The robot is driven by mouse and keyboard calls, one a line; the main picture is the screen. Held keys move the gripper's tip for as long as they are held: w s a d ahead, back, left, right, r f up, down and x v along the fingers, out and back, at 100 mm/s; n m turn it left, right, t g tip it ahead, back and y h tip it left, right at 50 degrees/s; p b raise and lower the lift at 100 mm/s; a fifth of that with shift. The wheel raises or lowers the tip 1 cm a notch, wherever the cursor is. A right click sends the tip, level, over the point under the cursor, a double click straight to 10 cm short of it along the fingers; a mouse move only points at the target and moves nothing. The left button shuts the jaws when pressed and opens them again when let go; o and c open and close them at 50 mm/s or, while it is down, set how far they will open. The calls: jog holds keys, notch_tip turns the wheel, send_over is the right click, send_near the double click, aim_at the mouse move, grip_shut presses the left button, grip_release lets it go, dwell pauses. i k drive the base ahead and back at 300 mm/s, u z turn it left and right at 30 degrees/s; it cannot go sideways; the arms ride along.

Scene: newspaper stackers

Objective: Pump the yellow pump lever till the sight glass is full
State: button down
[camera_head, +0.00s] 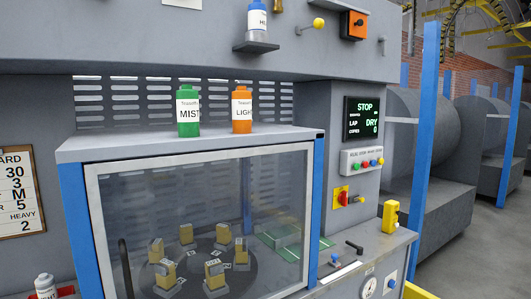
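A lever with a yellow ball knob (318,23) sticks out from the upper grey panel, to the right of a small shelf with a blue-topped bottle. It is the only yellow-knobbed lever I can make out. I cannot pick out a sight glass for certain. A small round white dial (369,287) sits low on the front of the right ledge, too small to read. My gripper is not in view.
A glass-fronted cabinet (205,215) holds several yellow-and-grey blocks on a dark round plate. A green bottle (188,118) and an orange bottle (242,115) stand on top. A blue post (427,120) stands at right.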

aim_at(319, 23)
jog(key=i, duration=0.75)
jog(key=z, duration=1.15)
